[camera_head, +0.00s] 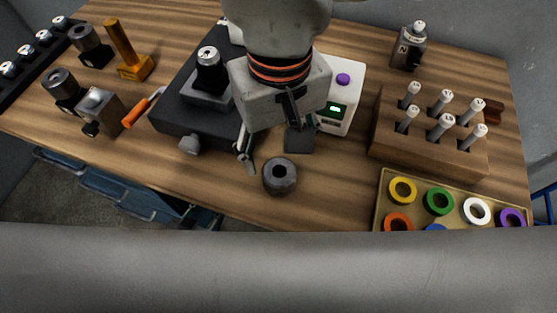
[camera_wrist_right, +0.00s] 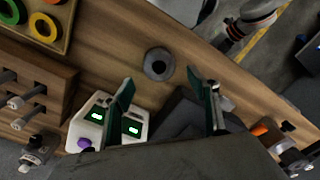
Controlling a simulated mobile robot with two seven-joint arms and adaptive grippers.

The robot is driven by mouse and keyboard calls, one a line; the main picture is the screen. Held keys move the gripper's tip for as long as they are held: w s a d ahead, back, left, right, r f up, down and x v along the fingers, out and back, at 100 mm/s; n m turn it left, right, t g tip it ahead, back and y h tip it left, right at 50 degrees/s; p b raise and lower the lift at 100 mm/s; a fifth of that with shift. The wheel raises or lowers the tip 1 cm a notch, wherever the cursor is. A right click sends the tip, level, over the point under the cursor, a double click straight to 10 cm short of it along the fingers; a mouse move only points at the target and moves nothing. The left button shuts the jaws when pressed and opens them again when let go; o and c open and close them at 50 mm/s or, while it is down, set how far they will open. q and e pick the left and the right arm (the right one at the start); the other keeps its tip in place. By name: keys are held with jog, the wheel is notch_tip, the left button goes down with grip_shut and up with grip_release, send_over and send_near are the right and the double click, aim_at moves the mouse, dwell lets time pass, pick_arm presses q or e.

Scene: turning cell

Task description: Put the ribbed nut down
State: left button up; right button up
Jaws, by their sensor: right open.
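The ribbed nut (camera_head: 280,177) is a dark grey, thick ring with a central hole. It sits on the wooden table near its front edge, hole facing up, and also shows in the right wrist view (camera_wrist_right: 158,64). My right gripper (camera_head: 272,150) is above and just behind the nut, its fingers apart. In the wrist view the open fingers (camera_wrist_right: 161,80) stand on either side with the nut beyond their tips, and nothing is held between them. My left gripper is not in the head view.
A dark machine block (camera_head: 175,120) stands left of the nut, a white device with a green display (camera_head: 340,95) behind it. A wooden pin rack (camera_head: 385,140) and a tray of coloured rings (camera_head: 378,205) are at the right. Bare table lies between nut and tray.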

jog(key=shift+r, duration=2.4)
